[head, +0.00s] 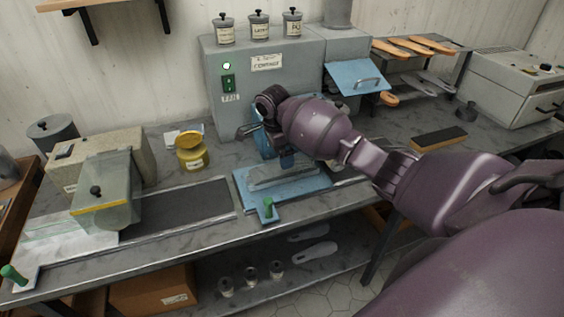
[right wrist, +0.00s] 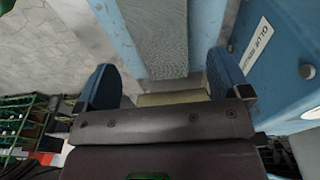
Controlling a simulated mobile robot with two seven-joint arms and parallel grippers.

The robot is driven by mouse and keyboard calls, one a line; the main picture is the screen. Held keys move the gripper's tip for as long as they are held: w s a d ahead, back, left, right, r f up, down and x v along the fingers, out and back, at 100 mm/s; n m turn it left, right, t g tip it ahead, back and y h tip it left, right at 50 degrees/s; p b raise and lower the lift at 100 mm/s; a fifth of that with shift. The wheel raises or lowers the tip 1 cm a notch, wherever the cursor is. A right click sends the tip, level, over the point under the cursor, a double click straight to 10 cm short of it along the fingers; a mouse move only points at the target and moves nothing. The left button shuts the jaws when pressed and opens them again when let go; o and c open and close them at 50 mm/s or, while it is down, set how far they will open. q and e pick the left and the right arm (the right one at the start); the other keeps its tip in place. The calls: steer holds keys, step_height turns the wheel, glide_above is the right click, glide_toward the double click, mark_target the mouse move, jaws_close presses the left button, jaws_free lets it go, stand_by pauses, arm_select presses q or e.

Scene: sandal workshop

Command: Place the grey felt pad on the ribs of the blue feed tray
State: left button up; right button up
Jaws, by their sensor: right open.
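The blue feed tray (head: 243,192) sticks out from the front of the grey machine, with a green knob at its front. A grey strip (head: 284,176), which looks like the felt pad, lies along the tray. In the right wrist view a grey textured surface (right wrist: 164,38) lies between the tray's blue rails (right wrist: 117,38); no ribs are clear there. My right gripper (head: 276,151) is above the tray's back end, close to the machine. Its blue fingers are spread apart (right wrist: 165,85), with nothing seen gripped. My left gripper is out of view.
The grey machine (head: 216,75) stands behind the tray, with a raised blue flap (head: 357,74) at its right. A yellow jar (head: 192,153) stands to the left of the tray. A brush-like block (head: 439,136) lies on the bench at right.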

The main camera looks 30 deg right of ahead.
mark_target(278, 168)
step_height(278, 168, up, 7)
steer(key=shift+a, duration=0.4)
stand_by(0.4)
